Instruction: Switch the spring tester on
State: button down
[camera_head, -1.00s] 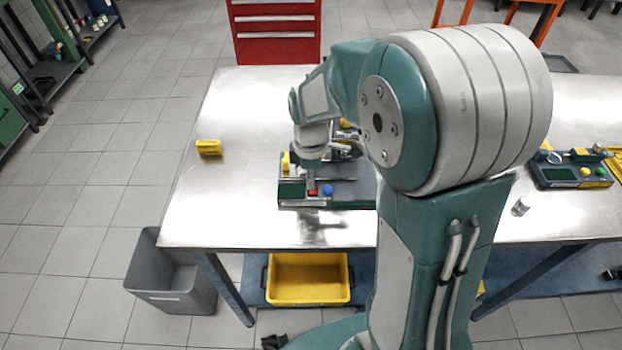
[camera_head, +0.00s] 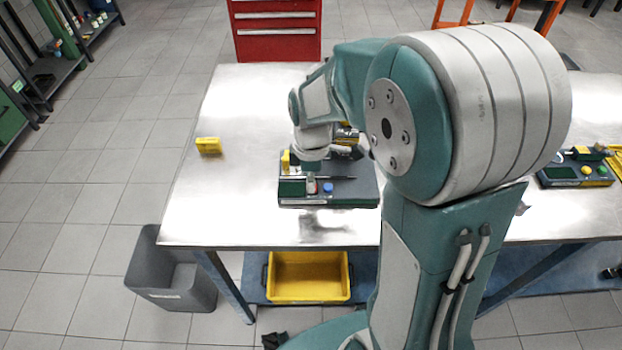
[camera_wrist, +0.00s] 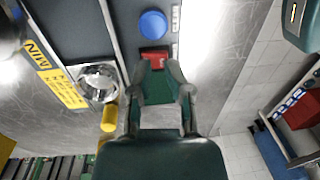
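The dark bench device under my gripper, which I take for the spring tester (camera_head: 350,200), has a dark green display (camera_head: 292,188) and a blue button (camera_head: 328,188). A red switch (camera_wrist: 154,58) sits between display and blue button (camera_wrist: 153,24); in the head view my gripper largely covers it. My gripper (camera_wrist: 157,68) points down over the device, its two fingertips apart beside the red switch's near edge, with the display showing between the fingers. It holds nothing. I cannot tell whether a fingertip touches the switch, or whether the display is lit.
A round metal cup (camera_wrist: 97,82), a yellow cylinder (camera_wrist: 109,115) and a yellow "MIN" label (camera_wrist: 60,88) are close left of my fingers. A yellow block (camera_head: 208,145) lies on the bench's left. Another device (camera_head: 575,172) stands at right.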

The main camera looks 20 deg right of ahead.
notch_tip(320, 180, up, 12)
jog(key=w, duration=0.1)
jog(key=shift+d, duration=0.2)
dwell(0.5)
jog(key=s+r+m+t, duration=0.3)
jog(key=s+m+t, duration=0.3)
jog(key=s+m, duration=0.8)
jog(key=shift+s+t, duration=0.3)
jog(key=shift+s, duration=0.55)
jog(key=shift+a+r, duration=0.1)
